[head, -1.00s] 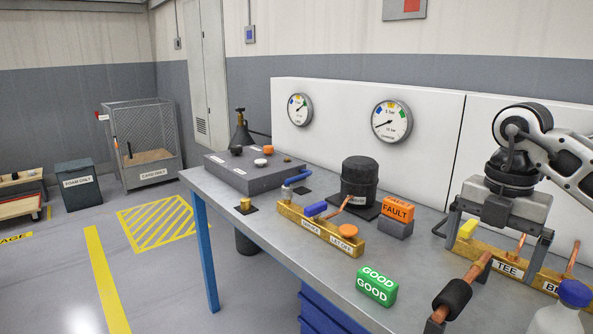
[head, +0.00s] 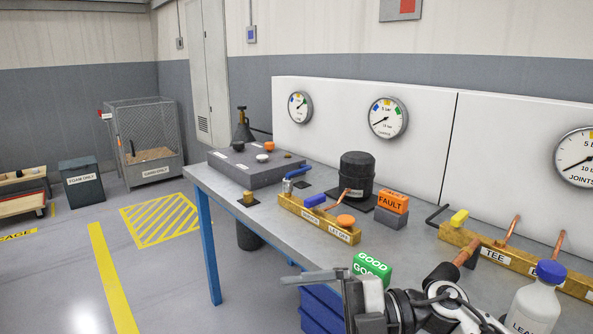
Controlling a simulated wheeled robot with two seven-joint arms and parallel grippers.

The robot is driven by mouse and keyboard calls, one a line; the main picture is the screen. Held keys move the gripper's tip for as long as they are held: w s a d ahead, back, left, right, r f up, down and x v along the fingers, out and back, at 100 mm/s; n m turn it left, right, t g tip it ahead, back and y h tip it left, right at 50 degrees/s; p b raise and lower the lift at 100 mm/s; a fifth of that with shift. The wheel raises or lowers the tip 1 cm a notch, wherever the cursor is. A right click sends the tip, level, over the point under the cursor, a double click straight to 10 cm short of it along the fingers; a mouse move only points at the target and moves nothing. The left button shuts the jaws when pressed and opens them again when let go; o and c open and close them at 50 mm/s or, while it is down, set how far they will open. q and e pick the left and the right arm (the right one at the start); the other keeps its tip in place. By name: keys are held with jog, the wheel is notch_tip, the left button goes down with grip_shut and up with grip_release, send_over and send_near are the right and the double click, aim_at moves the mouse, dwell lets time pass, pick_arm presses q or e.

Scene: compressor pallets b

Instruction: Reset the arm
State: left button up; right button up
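My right gripper (head: 340,289) is low at the bottom of the head view, in front of the bench's near edge beside the green GOOD block (head: 372,268). One grey finger points left. The lower part is cut off by the frame, so I cannot tell how far it is open, and I see nothing held. My arm partly hides the GOOD block and a copper pipe with black foam (head: 443,272). My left gripper is not in view.
On the bench are a brass LET OFF rack (head: 318,221), a black compressor (head: 357,176), an orange FAULT block (head: 392,202), a brass TEE rack (head: 500,256) and a blue-capped bottle (head: 537,300). Gauges line the white panel behind.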

jog(key=w+d+f+m+t+h, duration=0.1)
jog(key=d+f+m+t+h, duration=0.25)
jog(key=m+t, duration=0.6)
jog(key=w+d+f+m+t+h, duration=0.1)
jog(key=d+f+m+t+h, duration=0.2)
jog(key=m+t, duration=0.7)
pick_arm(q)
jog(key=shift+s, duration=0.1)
pick_arm(e)
jog(key=s+d+f+m+g+h, duration=0.3)
jog(key=s+f, duration=0.3)
jog(key=f, duration=0.4)
jog(key=s+d+f+m+g+h, duration=0.3)
jog(key=s+f, duration=0.4)
jog(key=f, duration=0.3)
jog(key=m+g+h, duration=0.1)
jog(key=m+h, duration=0.1)
jog(key=shift+d+f+m+g, duration=0.15)
jog(key=shift+d+m+g, duration=0.2)
jog(key=shift+d, duration=0.05)
